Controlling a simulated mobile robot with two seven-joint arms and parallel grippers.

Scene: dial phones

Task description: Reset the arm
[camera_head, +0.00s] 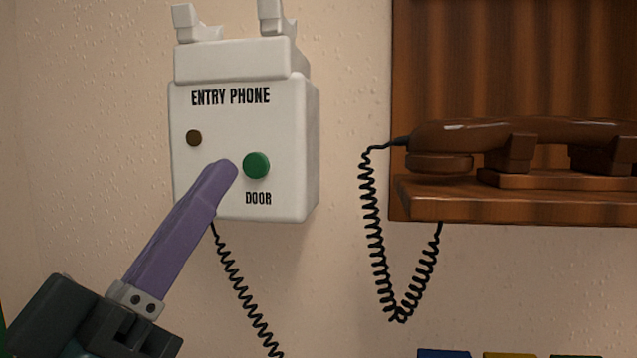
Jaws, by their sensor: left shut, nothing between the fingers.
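My left gripper (225,172) comes in from the lower left, with its purple fingers shut together and nothing between them. Its tip is in front of the white entry phone (297,190), just left of the round green DOOR button (256,165). I cannot tell whether the tip touches the box. A small brown round spot (194,138) is on the box to the upper left of the tip. The white cradle prongs (188,22) on top of the box hold no handset in view. My right gripper is not in view.
A brown handset (470,130) rests on a wooden wall shelf (520,207) at the right, with a black coiled cord (372,220) hanging below. Another coiled cord (240,290) hangs under the entry phone. Blue (444,353) and yellow (509,355) objects show at the bottom edge.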

